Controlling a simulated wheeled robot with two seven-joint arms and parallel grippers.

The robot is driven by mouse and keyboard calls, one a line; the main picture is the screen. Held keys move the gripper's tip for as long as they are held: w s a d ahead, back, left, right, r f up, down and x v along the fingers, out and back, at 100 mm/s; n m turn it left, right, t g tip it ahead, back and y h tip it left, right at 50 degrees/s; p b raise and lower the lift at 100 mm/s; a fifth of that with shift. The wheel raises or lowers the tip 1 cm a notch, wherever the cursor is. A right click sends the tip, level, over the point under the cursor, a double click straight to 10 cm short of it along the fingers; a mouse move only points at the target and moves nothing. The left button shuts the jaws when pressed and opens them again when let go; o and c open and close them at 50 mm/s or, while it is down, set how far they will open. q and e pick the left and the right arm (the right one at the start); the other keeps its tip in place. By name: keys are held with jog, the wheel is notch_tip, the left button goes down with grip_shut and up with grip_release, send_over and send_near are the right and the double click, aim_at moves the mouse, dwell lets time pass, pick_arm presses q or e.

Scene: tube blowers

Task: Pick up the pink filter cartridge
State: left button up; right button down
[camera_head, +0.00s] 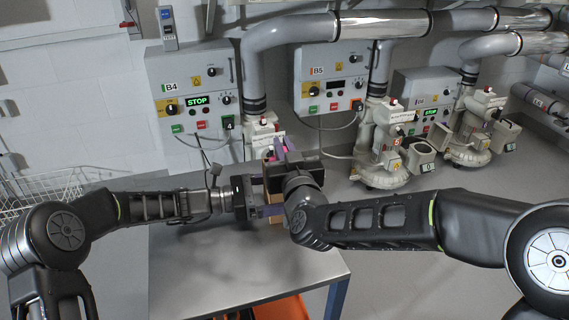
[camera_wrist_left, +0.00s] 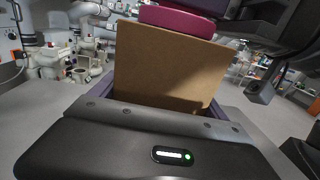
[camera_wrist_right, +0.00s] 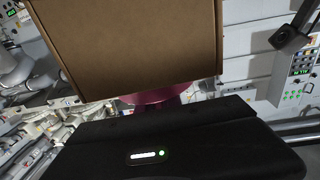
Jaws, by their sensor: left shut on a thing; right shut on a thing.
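The pink filter cartridge (camera_wrist_left: 178,20) shows as a rounded magenta end above a flat-sided brown cardboard body (camera_wrist_left: 165,70) in the left wrist view. In the head view only a sliver of pink (camera_head: 268,154) shows. My left gripper (camera_head: 267,211) is shut on the brown cardboard body, low down. My right gripper (camera_head: 273,160) comes from above and is shut on the pink cartridge. In the right wrist view the pink part (camera_wrist_right: 155,95) lies between this gripper and the brown body (camera_wrist_right: 135,45). How far the pink part reaches into the brown body is hidden.
A metal table (camera_head: 205,265) lies below both grippers, mostly bare at its front. An orange bin (camera_head: 283,308) is under its front edge. Control box B4 (camera_head: 190,75) and box B5 (camera_head: 330,75) hang behind. Blower units (camera_head: 385,150) stand at the right. A wire basket (camera_head: 45,190) is at the left.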

notch_tip(320, 180, up, 18)
dwell(0.4)
dwell(0.4)
pick_arm(q)
jog(key=o, duration=1.5)
jog(key=v, duration=1.2)
pick_arm(e)
jog(key=shift+r, duration=0.1)
